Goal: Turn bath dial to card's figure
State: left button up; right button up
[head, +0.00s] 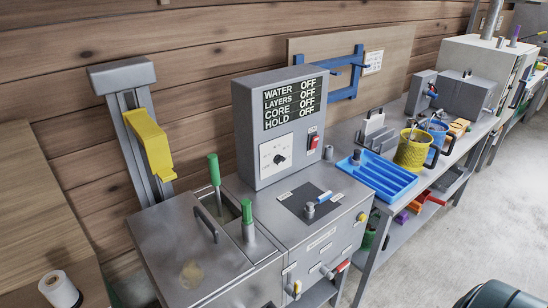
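The dial (280,158) is a dark knob on a white scale plate on the front of a grey control box. Its pointer direction and the scale figures are too small to read surely. Above it a black display (291,101) reads WATER OFF, LAYERS OFF, CORE OFF, HOLD OFF. A small white card (373,62) with unreadable print is on the wooden board, at the right of a blue frame. The grey bath (190,250) has a lid with a handle and stands left of the control box. Neither gripper is in view.
A red switch (313,141) is right of the dial. Green-handled tools (214,170) stand upright at the bath. A yellow-headed column (150,143) rises behind it. A blue tray (377,178) and yellow mug (410,150) are on the right bench. Floor at right is mostly clear.

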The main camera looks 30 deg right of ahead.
aim_at(279, 159)
jog(key=l+z, duration=0.1)
jog(key=z, duration=0.35)
jog(key=i+l+z, duration=0.15)
jog(key=l+z, duration=0.15)
jog(key=i+l+z, duration=0.2)
jog(key=l+z, duration=0.15)
jog(key=i+l+z, duration=0.25)
jog(key=i+l, duration=1.05)
jog(key=u, duration=1.65)
